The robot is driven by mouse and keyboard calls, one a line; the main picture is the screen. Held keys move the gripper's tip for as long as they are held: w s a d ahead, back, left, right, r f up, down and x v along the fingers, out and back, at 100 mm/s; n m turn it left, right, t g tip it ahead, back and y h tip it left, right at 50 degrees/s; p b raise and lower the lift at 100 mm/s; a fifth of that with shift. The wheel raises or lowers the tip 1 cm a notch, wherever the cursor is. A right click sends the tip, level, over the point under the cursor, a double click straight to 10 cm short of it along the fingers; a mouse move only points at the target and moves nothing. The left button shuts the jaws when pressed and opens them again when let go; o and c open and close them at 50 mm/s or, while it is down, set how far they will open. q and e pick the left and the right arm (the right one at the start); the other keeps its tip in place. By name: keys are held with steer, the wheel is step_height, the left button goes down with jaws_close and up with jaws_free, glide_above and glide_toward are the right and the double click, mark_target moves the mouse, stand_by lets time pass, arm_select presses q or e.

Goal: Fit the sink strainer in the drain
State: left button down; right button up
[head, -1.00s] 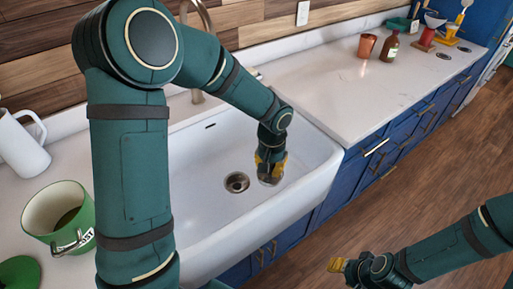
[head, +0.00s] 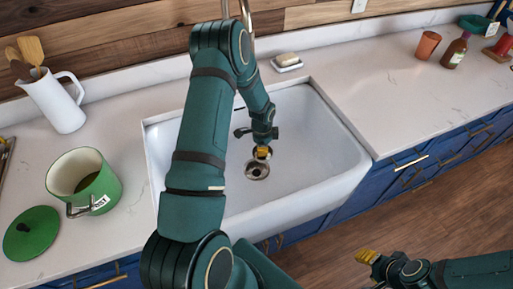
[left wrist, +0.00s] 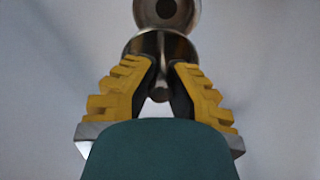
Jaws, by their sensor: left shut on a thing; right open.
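The sink strainer (left wrist: 160,45) is a small shiny metal cup between the yellow fingers of my left gripper (left wrist: 160,85) in the left wrist view. My left gripper (head: 262,152) is shut on it, low inside the white sink, just behind the drain in the head view. The drain (head: 257,171) is a round metal ring with a dark hole in the sink floor. It also shows just past the strainer in the left wrist view (left wrist: 167,10). The strainer appears beside the drain, not in it; its height is unclear. My right gripper (head: 366,257) is open and empty over the floor.
The white sink (head: 318,150) has raised walls around my left gripper. A soap dish (head: 287,64) and the faucet are behind it. A green pot (head: 103,190), its lid (head: 31,233) and a white jug (head: 58,103) stand left. The counter right of the sink is mostly clear.

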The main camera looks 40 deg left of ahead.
mark_target(257, 154)
arm_select(q)
steer(key=shift+s+a+f+m, duration=0.3)
steer(key=shift+a+f, duration=0.15)
steer(key=shift+a, duration=0.1)
steer(key=shift+s+a+f+m, duration=0.15)
steer(key=shift+a+f+m, duration=0.2)
steer(key=shift+a, duration=0.2)
arm_select(e)
steer(key=shift+r, duration=0.15)
arm_select(q)
steer(key=shift+f, duration=0.1)
steer(key=shift+f+b, duration=1.25)
steer(key=shift+f, duration=0.05)
steer(key=shift+f+b, duration=2.85)
steer(key=shift+f, duration=0.55)
steer(key=shift+f+b, duration=0.8)
steer(key=shift+f, duration=0.15)
arm_select(e)
step_height(257, 154, down, 10)
steer(key=s, duration=0.1)
steer(key=shift+s+a+g, duration=0.15)
steer(key=shift+s+g, duration=0.15)
steer(key=shift+s, duration=0.1)
arm_select(q)
steer(key=c, duration=1.1)
jaws_free()
